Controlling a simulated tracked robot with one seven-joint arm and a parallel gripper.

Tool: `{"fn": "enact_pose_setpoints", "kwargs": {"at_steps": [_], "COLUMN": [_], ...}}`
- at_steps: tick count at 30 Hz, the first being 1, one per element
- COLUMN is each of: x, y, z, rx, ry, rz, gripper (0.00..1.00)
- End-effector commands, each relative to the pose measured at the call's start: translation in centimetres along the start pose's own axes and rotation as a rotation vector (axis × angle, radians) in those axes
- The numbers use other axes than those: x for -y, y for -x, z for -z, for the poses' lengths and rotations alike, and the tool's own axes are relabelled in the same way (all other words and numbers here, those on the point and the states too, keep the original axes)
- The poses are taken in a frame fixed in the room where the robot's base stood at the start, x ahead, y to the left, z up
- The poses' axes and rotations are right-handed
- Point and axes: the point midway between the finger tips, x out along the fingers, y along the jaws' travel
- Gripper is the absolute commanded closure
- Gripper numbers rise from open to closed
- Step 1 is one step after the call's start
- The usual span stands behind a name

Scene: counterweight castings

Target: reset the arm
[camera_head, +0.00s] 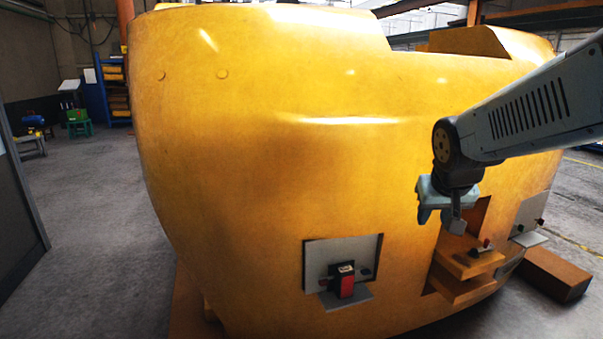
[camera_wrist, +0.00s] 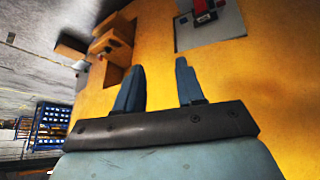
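My gripper (camera_head: 440,217) hangs at the end of my arm, which reaches in from the right in front of the large yellow casting (camera_head: 270,150). In the wrist view my gripper (camera_wrist: 160,66) has its two blue-grey fingers spread apart with nothing between them. The casting's yellow face (camera_wrist: 265,100) shows behind the fingers. In the head view, my gripper is just above an opening with orange ledges (camera_head: 468,262). I cannot tell its exact distance from the casting.
A grey plate with a red and black device (camera_head: 345,285) is low on the casting's face. Another grey plate (camera_head: 530,217) is at its right. A brown block (camera_head: 555,273) lies on the floor at right. Blue shelving (camera_head: 115,90) stands behind. Open floor (camera_head: 95,220) lies left.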

Motion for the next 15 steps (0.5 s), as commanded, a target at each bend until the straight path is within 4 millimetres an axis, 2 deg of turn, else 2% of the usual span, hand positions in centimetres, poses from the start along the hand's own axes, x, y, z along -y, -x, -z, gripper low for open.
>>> {"fn": "enact_pose_setpoints", "kwargs": {"at_steps": [3,9,15], "x": [0.5,1.1,1.4], "y": [2.9,6.8,8.7], "z": [-2.1,-5.7,-8.0], "rx": [0.006,0.029,0.045], "ry": [0.013,0.038,0.057], "rz": [0.026,0.083,0.125], "gripper": [0.62,0.62,0.62]}}
